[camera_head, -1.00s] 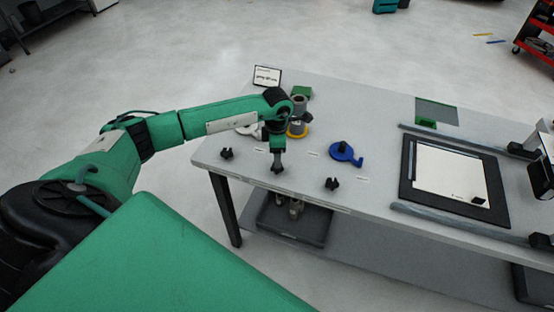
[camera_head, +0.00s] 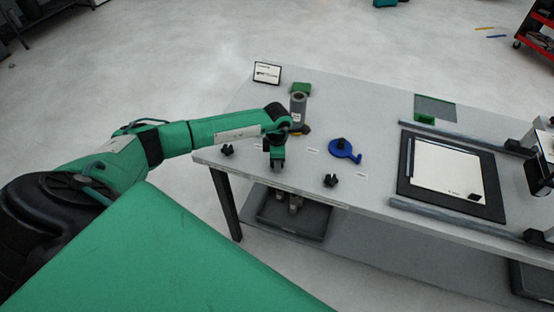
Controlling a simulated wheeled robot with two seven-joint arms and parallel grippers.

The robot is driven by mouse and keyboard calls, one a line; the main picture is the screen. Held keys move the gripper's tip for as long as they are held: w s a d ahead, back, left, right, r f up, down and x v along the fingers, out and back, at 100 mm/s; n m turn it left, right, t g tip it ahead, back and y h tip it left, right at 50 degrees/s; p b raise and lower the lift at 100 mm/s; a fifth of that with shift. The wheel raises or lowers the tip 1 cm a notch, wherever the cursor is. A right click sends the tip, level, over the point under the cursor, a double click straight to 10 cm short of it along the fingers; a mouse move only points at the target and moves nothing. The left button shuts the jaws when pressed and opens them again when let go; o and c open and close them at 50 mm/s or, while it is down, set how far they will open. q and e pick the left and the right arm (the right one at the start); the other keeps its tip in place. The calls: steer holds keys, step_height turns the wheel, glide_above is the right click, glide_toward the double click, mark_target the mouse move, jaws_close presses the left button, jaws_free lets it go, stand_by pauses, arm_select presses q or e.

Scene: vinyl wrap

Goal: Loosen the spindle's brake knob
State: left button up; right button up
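My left gripper (camera_head: 277,160) points down at the table's front left, over the spot of the middle black knob in a front row. The gripper hides most of that knob, and whether its fingers are open or shut on it is too small to tell. Two other black lobed knobs show clear of it, one to the left (camera_head: 227,150) and one to the right (camera_head: 331,181). A grey upright cylinder (camera_head: 298,108), perhaps a roll or spindle, stands behind my wrist. A blue disc with a handle (camera_head: 345,153) has a black knob on top. My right gripper is out of view.
A dark bin (camera_head: 294,217) sits on the shelf below. Bare tabletop lies behind the blue disc.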

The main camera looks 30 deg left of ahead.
arm_select(q)
steer(key=shift+f+n+b, duration=0.1)
steer(key=shift+n+b, duration=0.65)
steer(key=shift+n, duration=0.15)
steer(key=n+b, duration=0.2)
steer(key=n, duration=0.1)
steer(key=n+b, duration=0.1)
steer(key=n, duration=0.3)
steer(key=shift+b, duration=0.3)
steer(key=n+b, duration=0.1)
steer(key=n, duration=0.2)
steer(key=shift+n, duration=0.4)
steer(key=n+b, duration=0.1)
steer(key=n, duration=0.4)
steer(key=shift+b, duration=0.35)
steer(key=n, duration=0.3)
steer(key=shift+n, duration=0.4)
steer(key=shift+w+r+n+b, duration=0.1)
steer(key=shift+n+b, duration=0.1)
steer(key=shift+n, duration=0.4)
steer(key=shift+r+n+b, duration=0.1)
steer(key=shift+n+b, duration=0.05)
steer(key=shift+n, duration=0.45)
